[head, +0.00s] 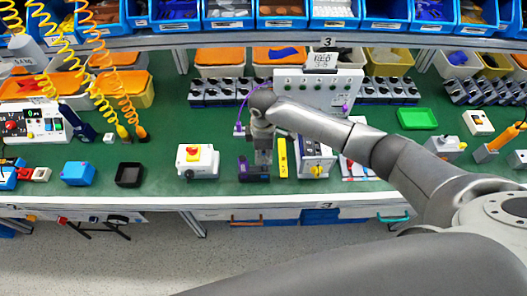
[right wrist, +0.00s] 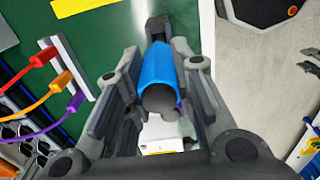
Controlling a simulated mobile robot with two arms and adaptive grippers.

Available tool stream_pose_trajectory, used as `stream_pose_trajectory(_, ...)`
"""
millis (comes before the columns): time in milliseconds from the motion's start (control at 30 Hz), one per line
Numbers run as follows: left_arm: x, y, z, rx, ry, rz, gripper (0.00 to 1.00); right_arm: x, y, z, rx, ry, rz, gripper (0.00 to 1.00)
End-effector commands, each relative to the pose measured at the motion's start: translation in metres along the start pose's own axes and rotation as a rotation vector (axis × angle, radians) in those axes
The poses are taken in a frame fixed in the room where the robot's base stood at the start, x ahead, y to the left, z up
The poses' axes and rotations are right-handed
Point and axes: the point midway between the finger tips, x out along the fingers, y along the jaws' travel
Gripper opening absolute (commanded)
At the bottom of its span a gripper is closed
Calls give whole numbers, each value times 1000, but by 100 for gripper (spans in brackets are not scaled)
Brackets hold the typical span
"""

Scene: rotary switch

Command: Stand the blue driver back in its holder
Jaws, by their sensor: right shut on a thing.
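My right gripper (head: 263,157) reaches down over the green bench top near its front middle. In the right wrist view the fingers (right wrist: 160,85) are shut on a blue cylindrical handle with a dark end, which I take as the blue driver (right wrist: 157,72). The driver lies between the fingers with its dark end toward the camera; its far end is hidden. In the head view I cannot make out the driver at the gripper. I cannot tell which thing is its holder. My left gripper is not in view.
A dark purple-black object (head: 250,172) and a yellow bar (head: 283,158) lie close beside the gripper. A panel (head: 318,92) stands behind. Coiled hoses hang at the left.

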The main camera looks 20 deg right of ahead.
Motion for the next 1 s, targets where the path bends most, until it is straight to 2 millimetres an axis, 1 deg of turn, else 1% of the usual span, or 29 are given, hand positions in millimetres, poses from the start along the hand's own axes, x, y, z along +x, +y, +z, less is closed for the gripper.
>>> stream_pose_trajectory(1000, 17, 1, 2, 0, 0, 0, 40, 32, 0, 0, 0, 0, 0, 0)
